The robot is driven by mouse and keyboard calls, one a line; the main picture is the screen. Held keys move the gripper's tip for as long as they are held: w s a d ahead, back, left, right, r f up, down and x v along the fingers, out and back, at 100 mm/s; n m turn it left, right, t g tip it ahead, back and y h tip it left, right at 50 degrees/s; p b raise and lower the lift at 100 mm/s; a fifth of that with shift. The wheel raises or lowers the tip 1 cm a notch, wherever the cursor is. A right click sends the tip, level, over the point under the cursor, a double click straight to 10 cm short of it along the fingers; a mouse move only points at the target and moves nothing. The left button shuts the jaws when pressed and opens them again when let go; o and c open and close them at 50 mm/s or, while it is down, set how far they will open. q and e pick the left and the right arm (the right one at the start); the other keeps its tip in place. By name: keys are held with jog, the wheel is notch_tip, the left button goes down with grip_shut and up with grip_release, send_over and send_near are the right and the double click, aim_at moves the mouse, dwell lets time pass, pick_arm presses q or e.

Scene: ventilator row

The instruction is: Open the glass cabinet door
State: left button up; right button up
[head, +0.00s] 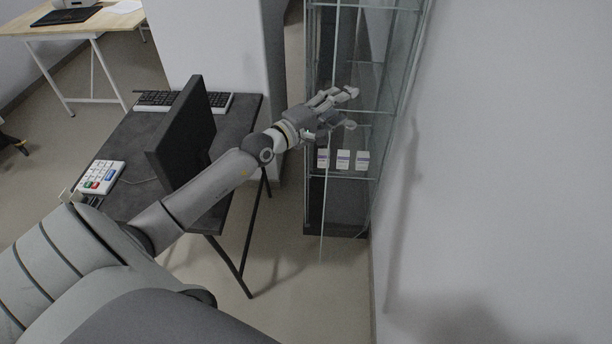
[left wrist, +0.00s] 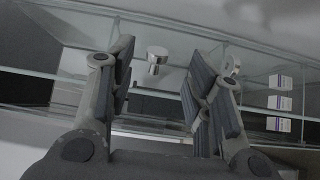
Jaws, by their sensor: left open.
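The glass cabinet (head: 345,205) stands right of centre in the head view, with clear panes, shelves and a dark base. A thin upright edge of the glass door (head: 322,225) runs below the base line, so the door seems to stand out from the cabinet; how far I cannot tell. My left gripper (head: 351,108) is at the upper shelves, fingers apart. In the left wrist view my left gripper (left wrist: 162,72) is open, with a round metal knob (left wrist: 157,58) showing between its fingers, not gripped. A second metal piece (left wrist: 232,63) shows behind the right finger. My right gripper is not in view.
Small white boxes (head: 342,159) stand on a cabinet shelf. A dark desk (head: 130,195) with a monitor (head: 182,128), keyboard (head: 160,99) and keypad phone (head: 101,177) lies left, below my arm. A wall (head: 500,180) closes the right side. Floor is free before the cabinet.

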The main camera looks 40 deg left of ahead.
pick_arm(q)
jog(key=s+a+f+n+g+y+b, duration=0.1)
jog(key=s+a+f+n, duration=0.1)
jog(key=f+n, duration=0.7)
jog(key=s+a+f+n+g+y+b, duration=0.1)
jog(key=s+f+n, duration=0.3)
jog(key=f+n, duration=0.5)
jog(key=shift+s+a+f+n+g+y+b, duration=0.2)
jog(key=shift+a+f+n+g+y+b, duration=0.3)
jog(key=shift+f, duration=3.15)
jog(key=shift+d, duration=0.15)
